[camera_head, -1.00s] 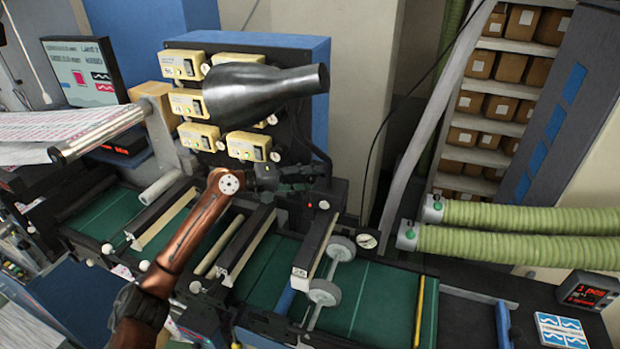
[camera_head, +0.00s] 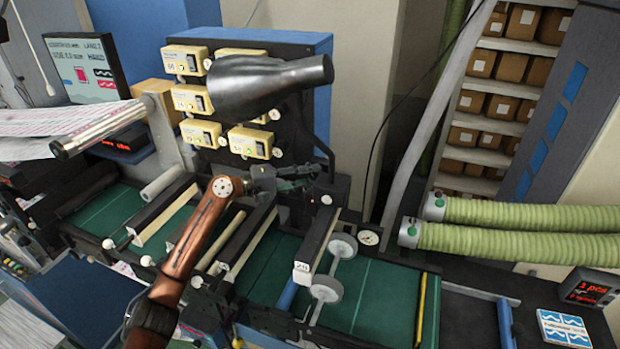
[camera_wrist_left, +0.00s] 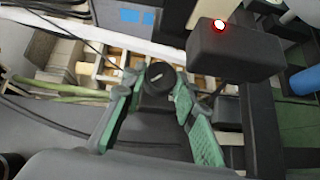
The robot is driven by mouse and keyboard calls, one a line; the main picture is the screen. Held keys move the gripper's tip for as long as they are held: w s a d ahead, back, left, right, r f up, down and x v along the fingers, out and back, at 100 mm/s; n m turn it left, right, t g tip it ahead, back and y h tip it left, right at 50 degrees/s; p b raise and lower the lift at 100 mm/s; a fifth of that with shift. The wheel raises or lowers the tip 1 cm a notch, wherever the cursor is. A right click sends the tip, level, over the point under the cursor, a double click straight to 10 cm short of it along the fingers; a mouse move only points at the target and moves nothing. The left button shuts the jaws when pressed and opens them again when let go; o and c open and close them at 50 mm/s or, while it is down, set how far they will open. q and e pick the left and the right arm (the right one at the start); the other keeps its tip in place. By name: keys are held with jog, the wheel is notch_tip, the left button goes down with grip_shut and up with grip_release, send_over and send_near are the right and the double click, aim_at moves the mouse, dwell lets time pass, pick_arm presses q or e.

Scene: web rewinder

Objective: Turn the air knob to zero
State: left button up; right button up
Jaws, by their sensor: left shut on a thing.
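My left arm comes in from the left over the machine, with its dark left gripper (camera_head: 302,180) near the machine's back right corner. In the left wrist view, the two green fingers of my left gripper (camera_wrist_left: 158,82) stand on both sides of a round black knob (camera_wrist_left: 159,76) with a short white mark. The gripper is shut on this knob. The mark is slanted; no scale or zero sign can be read. The knob cannot be made out in the head view, where the gripper covers that spot. My right gripper is in neither view.
A black box with a lit red lamp (camera_wrist_left: 219,25) sits close to the right finger. A large dark funnel-shaped body (camera_head: 265,86) hangs before the yellow control boxes (camera_head: 250,142). A round gauge (camera_head: 369,238) and green hoses (camera_head: 500,238) lie to the right.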

pick_arm(q)
jog(key=shift+d+f, duration=0.1)
jog(key=shift+f, duration=0.1)
jog(key=shift+s, duration=0.1)
jog(key=o, duration=1.2)
jog(key=shift+r, duration=0.1)
jog(key=shift+c, duration=0.2)
jog(key=v, duration=1.2)
